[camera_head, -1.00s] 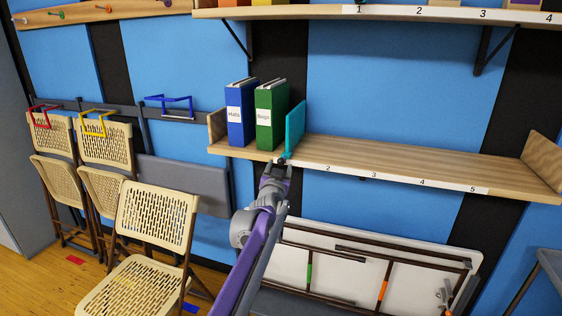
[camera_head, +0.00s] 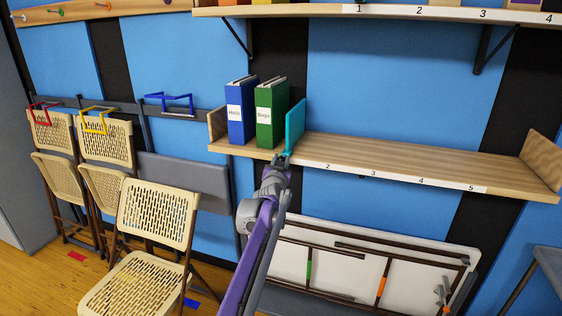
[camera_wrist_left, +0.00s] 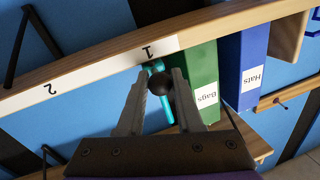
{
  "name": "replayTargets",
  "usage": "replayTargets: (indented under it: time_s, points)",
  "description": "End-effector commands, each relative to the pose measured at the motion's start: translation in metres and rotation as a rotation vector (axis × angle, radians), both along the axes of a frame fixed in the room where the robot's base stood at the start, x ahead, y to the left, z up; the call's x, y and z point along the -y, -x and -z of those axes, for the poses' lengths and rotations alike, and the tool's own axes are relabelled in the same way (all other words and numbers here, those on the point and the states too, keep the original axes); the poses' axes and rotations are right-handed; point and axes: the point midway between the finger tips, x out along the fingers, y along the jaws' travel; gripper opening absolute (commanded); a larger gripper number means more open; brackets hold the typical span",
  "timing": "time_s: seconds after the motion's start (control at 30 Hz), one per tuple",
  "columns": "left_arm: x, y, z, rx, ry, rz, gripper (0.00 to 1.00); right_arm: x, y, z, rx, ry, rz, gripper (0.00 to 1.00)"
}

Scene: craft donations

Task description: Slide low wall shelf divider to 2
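The low wall shelf (camera_head: 400,160) carries a white number strip (camera_head: 400,178) along its front edge. The teal divider (camera_head: 295,127) stands upright on it, just right of a green binder (camera_head: 270,115). In the left wrist view, the divider (camera_wrist_left: 163,100) is beside label 1 (camera_wrist_left: 147,50), and label 2 (camera_wrist_left: 50,88) is farther along. A dark round knob (camera_wrist_left: 159,83) at the divider's front sits between my left gripper's fingertips (camera_wrist_left: 160,78), which appear closed against it. In the head view my left gripper (camera_head: 281,158) covers the knob. My right gripper is not seen.
A blue binder (camera_head: 240,112) stands left of the green one. The shelf right of the divider is empty up to its wooden end panel (camera_head: 542,160). An upper shelf (camera_head: 300,13) hangs above. A folded table (camera_head: 350,270) and chairs (camera_head: 150,215) stand below.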

Motion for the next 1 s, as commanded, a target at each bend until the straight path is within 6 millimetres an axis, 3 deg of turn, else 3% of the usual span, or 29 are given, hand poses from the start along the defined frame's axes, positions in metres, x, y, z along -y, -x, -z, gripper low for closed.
replayTargets:
  time_s: [0.03,0.13,1.0]
  points:
    - [-0.0001,0.0000,0.0000,0.000,0.000,0.000,0.19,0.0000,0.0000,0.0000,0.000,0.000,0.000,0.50]
    - [-0.0001,0.0001,-0.0001,0.000,0.000,0.000,0.01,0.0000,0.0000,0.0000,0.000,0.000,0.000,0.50]
    - [-0.0002,0.0001,-0.0002,0.000,0.000,0.000,0.00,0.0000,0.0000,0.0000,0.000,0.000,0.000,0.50]
